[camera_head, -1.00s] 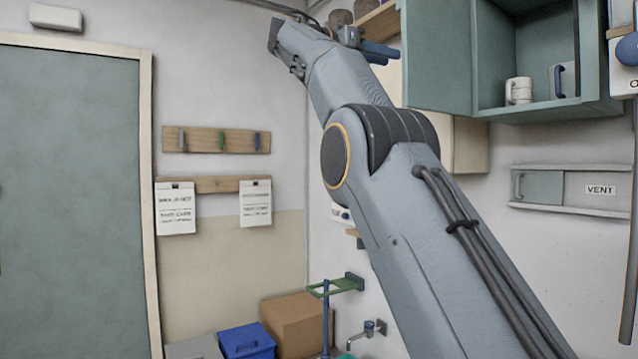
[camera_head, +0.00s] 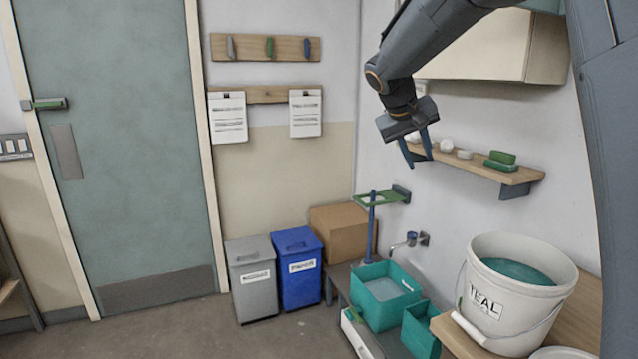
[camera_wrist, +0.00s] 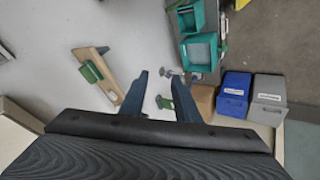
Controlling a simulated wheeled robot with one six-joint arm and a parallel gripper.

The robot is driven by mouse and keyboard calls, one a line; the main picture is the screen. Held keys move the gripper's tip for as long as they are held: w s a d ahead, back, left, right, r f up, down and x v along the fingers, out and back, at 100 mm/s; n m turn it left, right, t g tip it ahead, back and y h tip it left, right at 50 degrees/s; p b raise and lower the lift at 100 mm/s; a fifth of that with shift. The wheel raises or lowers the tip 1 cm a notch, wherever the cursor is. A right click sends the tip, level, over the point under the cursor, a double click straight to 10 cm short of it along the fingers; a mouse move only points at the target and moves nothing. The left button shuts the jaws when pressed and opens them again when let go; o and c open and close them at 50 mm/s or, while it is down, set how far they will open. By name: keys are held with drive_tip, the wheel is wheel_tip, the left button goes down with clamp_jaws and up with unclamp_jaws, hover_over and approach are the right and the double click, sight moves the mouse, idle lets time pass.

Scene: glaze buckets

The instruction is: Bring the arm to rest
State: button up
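My gripper (camera_head: 416,156) hangs from my arm at the upper right of the head view, pointing down in front of the wall shelf. Its two blue fingers are apart with nothing between them. In the wrist view, my gripper (camera_wrist: 158,98) also shows its fingers spread and empty, with wall and floor things beyond them. My arm reaches in from the upper right, clear of the bucket.
A wooden wall shelf (camera_head: 478,170) with small items is close behind my gripper. A white bucket (camera_head: 507,310) of teal glaze stands on a wooden top at lower right. A teal basin (camera_head: 372,312), a blue bin (camera_head: 298,285) and a grey bin (camera_head: 252,298) are lower. The floor is clear before the door (camera_head: 115,130).

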drive_tip(key=s+a+f+g+y, duration=0.2)
drive_tip(key=s+f, duration=1.1)
drive_tip(key=s, duration=0.4)
drive_tip(key=s+a+f+g+y, duration=0.1)
drive_tip(key=s+a+f+y, duration=0.2)
drive_tip(key=s+f, duration=1)
drive_tip(key=s, duration=0.3)
drive_tip(key=shift+s+f+g, duration=0.2)
drive_tip(key=shift+s+g, duration=0.2)
drive_tip(key=shift+a, duration=0.1)
